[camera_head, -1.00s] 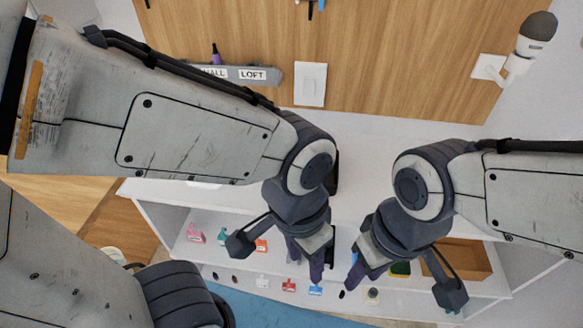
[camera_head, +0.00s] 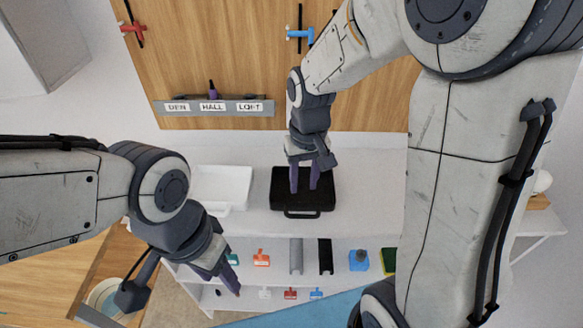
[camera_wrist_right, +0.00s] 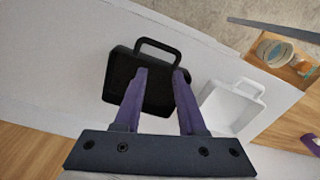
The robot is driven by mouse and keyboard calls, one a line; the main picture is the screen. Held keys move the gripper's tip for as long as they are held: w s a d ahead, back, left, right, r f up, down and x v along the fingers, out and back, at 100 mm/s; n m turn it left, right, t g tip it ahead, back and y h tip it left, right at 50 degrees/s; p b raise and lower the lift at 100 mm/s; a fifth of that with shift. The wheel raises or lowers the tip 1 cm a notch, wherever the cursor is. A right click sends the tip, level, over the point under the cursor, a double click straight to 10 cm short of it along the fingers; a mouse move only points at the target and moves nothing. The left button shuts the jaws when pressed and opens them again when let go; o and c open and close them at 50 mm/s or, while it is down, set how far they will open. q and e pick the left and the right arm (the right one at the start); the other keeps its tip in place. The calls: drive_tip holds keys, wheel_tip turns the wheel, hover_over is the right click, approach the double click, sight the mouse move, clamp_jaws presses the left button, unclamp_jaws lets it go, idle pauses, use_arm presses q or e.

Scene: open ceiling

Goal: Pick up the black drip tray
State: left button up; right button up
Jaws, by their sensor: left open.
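The black drip tray (camera_head: 285,203), shallow with a loop handle at its front, lies on the white counter in the head view. It also shows in the right wrist view (camera_wrist_right: 158,97), with its handle at the top. My right gripper (camera_head: 305,188) is over the tray with its fingers apart, pointing down at it. In the right wrist view its two purple fingers (camera_wrist_right: 161,72) overlap the tray with nothing between them but tray; contact cannot be told. My left gripper (camera_head: 232,279) is open at the lower left, in front of the shelf, away from the tray.
A white tray (camera_head: 222,184) lies on the counter just left of the black one. A wooden panel with a labelled rail (camera_head: 214,106) stands behind. The counter right of the black tray is clear.

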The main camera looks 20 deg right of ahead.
drive_tip(key=w+d+f+m, duration=0.1)
drive_tip(key=d, duration=0.2)
drive_tip(key=w+d+f+m+p, duration=0.1)
drive_tip(key=w+d+f, duration=0.1)
drive_tip(key=d, duration=0.1)
drive_tip(key=w+d+f+m+p, duration=0.1)
drive_tip(key=w+d+f, duration=0.1)
drive_tip(key=d, duration=0.1)
drive_tip(key=shift+d+f, duration=0.1)
drive_tip(key=shift+d, duration=0.2)
drive_tip(key=f+p, duration=0.1)
drive_tip(key=f, duration=0.1)
drive_tip(key=f+p, duration=0.1)
drive_tip(key=f, duration=0.2)
drive_tip(key=shift+s+d+f, duration=0.15)
drive_tip(key=shift+d, duration=0.05)
drive_tip(key=shift+f, duration=0.3)
use_arm(q)
wheel_tip(320, 180, up, 6)
drive_tip(key=shift+f, duration=0.2)
use_arm(e)
clamp_jaws()
